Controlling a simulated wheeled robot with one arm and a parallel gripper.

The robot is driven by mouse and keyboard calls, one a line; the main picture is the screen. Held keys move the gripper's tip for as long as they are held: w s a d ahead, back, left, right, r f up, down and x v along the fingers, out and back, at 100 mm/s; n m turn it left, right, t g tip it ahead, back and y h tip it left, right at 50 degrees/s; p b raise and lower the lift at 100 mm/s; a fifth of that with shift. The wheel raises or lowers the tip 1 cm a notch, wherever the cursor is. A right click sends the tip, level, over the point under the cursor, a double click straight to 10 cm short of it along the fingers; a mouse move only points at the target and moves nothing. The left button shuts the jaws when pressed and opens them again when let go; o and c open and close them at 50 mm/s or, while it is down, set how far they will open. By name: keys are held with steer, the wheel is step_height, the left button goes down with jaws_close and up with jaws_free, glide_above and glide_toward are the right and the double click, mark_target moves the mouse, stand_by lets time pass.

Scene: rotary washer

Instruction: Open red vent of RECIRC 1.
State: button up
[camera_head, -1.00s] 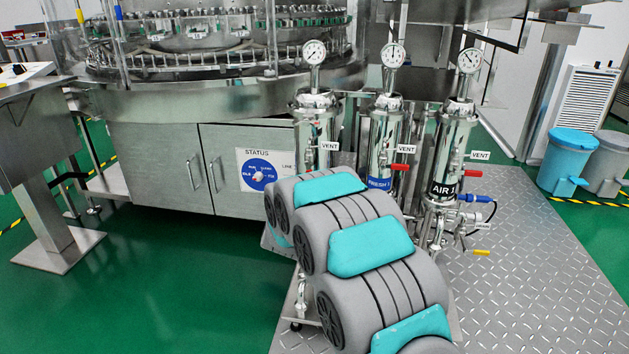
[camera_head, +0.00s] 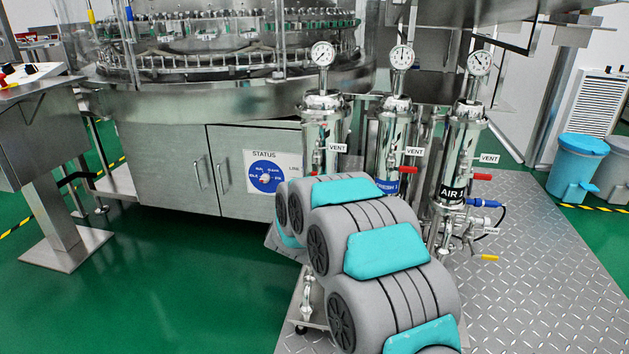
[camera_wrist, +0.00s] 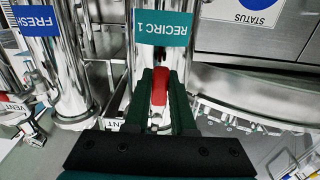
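The RECIRC 1 cylinder (camera_wrist: 160,55) is a shiny steel housing with a green label (camera_wrist: 162,28) in the wrist view. Its red vent handle (camera_wrist: 160,85) lies between the two dark green fingers of my gripper (camera_wrist: 161,92). The fingers stand close on either side of the handle; whether they press on it I cannot tell. In the head view the RECIRC 1 cylinder (camera_head: 322,110) is the leftmost of three, with a VENT tag (camera_head: 337,148) beside it. My grey and teal arm hides its lower part and my gripper there.
The FRESH cylinder (camera_head: 393,130) and the AIR 1 cylinder (camera_head: 465,150) stand to the right, each with a red handle. A steel cabinet (camera_head: 165,165) with a STATUS dial (camera_head: 265,178) is to the left. Green floor at the front left is clear.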

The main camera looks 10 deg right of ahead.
steer(key=o, duration=0.4)
steer(key=shift+o, duration=0.2)
steer(key=v, duration=0.7)
steer(key=shift+s+a, duration=0.15)
steer(key=shift+s, duration=0.2)
steer(key=shift+r+p, duration=0.1)
steer(key=shift+p, duration=0.2)
